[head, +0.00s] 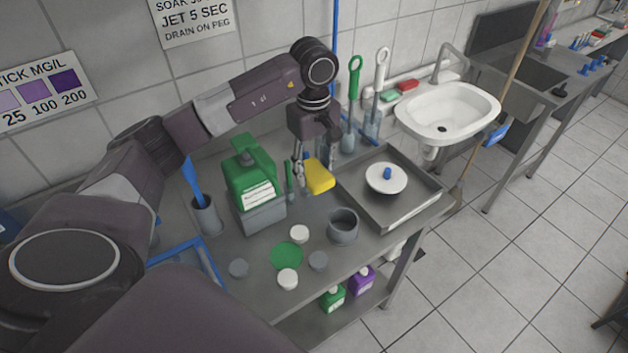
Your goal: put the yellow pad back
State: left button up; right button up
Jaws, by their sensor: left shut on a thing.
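The yellow pad (319,177) is at the fingertips of my left gripper (308,168), above the grey bench. The gripper points down and is shut on the pad, which sits tilted beside the green container. I cannot tell how far above the bench top the pad is. A green pad (390,96) and a red pad (408,85) lie on the ledge at the left of the white sink. My right gripper is not in view.
A grey pot (343,227), several small round caps and a green disc (287,256) are nearer. Upright brushes (352,100) stand behind. A green container (252,180) stands left.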

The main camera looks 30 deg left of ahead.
pick_arm(q)
jog(key=shift+f, duration=3.6)
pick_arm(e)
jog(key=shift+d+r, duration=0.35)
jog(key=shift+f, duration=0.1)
pick_arm(q)
jog(key=o, duration=1.2)
jog(key=shift+r, duration=0.1)
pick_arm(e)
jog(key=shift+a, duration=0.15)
